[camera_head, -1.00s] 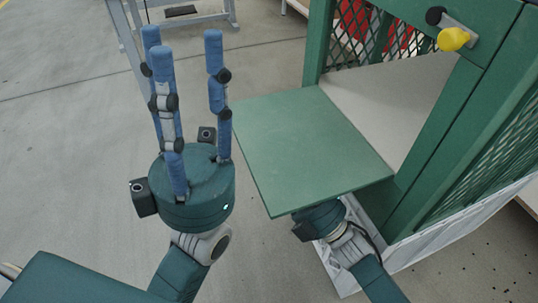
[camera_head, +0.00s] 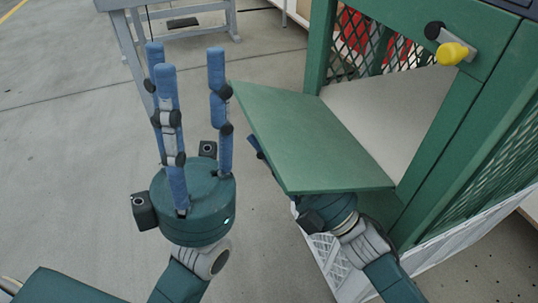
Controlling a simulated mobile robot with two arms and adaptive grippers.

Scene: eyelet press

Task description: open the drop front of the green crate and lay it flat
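The green crate (camera_head: 487,140) stands at the right, with mesh sides. Its drop front (camera_head: 305,135) is a plain green panel swung out to the left from the opening, and the opening shows a pale interior. I cannot tell its exact tilt. My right gripper (camera_head: 257,147) is under the panel. Its palm shows below the near edge and a bit of blue finger shows past the outer edge. The panel hides the other fingers and any contact. My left gripper (camera_head: 190,68) is open and empty, blue fingers pointing up, left of the panel and apart from it.
A yellow knob (camera_head: 452,53) sits on a latch on the crate's post. Red material (camera_head: 365,40) shows behind the mesh. The crate rests on a pale lattice base (camera_head: 333,262). A grey metal stand (camera_head: 185,12) is at the back. The floor at left is clear.

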